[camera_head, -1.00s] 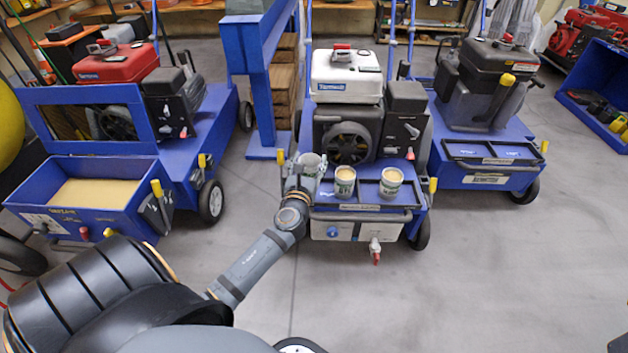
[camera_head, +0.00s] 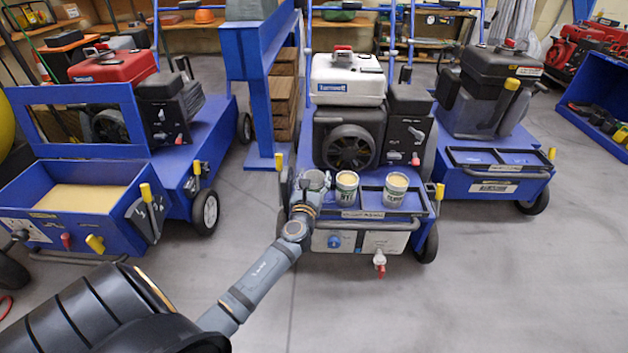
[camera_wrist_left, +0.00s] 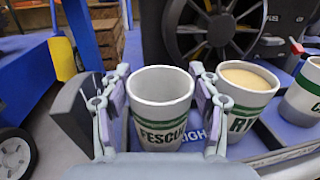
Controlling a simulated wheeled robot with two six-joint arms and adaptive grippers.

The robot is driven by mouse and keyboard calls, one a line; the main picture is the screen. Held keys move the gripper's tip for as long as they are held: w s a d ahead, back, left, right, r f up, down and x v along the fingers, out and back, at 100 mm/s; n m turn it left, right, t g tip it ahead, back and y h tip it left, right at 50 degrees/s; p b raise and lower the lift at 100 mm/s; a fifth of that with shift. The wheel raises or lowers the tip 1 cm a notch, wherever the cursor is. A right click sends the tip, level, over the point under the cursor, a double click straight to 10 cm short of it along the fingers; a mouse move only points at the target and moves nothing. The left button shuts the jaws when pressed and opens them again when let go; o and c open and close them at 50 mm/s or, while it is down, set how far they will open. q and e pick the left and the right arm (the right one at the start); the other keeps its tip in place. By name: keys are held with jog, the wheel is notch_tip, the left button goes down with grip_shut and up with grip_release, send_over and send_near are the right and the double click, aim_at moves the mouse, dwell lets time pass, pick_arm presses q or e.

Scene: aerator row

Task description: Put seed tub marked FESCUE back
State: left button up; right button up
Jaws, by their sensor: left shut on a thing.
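The FESCUE tub (camera_wrist_left: 160,105) is white with green bands and dark lettering, and its visible inside looks empty. My left gripper (camera_wrist_left: 158,98) is shut on it, one finger on each side. In the head view the gripper (camera_head: 305,205) holds the tub (camera_head: 316,179) upright at the left end of the middle machine's blue front tray (camera_head: 370,199). The tub's bottom is hidden, so I cannot tell whether it rests in the tray. A filled tub marked RY... (camera_wrist_left: 240,98) stands just right of it. My right gripper is not in view.
A third filled tub (camera_head: 395,189) stands further right in the tray. The middle engine (camera_head: 350,135) rises close behind the tubs. A blue post (camera_head: 262,110) stands at the left. The right machine (camera_head: 490,175) is beside, with clear floor in front.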

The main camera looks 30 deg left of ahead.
pick_arm(q)
jog(key=o, duration=1.3)
jog(key=shift+f, duration=0.1)
jog(key=shift+c, duration=0.2)
